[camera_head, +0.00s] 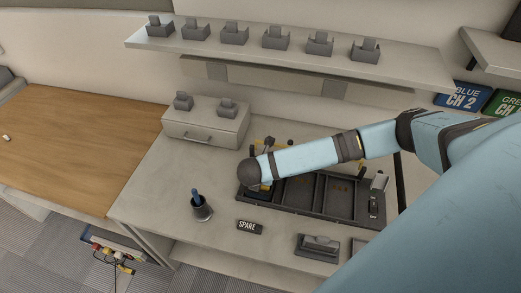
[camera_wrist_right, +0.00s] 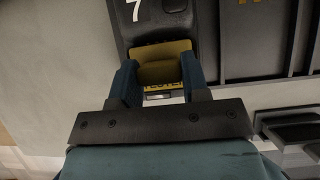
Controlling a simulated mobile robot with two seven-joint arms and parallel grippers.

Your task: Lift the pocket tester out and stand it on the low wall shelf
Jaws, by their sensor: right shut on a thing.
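In the right wrist view, my right gripper (camera_wrist_right: 159,66) is shut on a yellow block-shaped thing, which I take to be the pocket tester (camera_wrist_right: 163,72). The tester is at a dark slot marked 7, above a yellow label that is partly hidden; I cannot tell whether it is clear of the slot. In the head view my right arm reaches in from the right over the left end of the dark charger tray (camera_head: 318,216), hiding the gripper and tester. A long wall shelf (camera_head: 390,68) runs above the counter. My left gripper is not in view.
Several grey cradles (camera_head: 275,40) line the long shelf. A grey drawer box (camera_head: 205,128) with two cradles stands on the counter. A pen cup (camera_head: 202,211), a SPARE sign (camera_head: 249,227) and a grey holder (camera_head: 318,246) lie in front. The wooden tabletop (camera_head: 75,145) at left is mostly clear.

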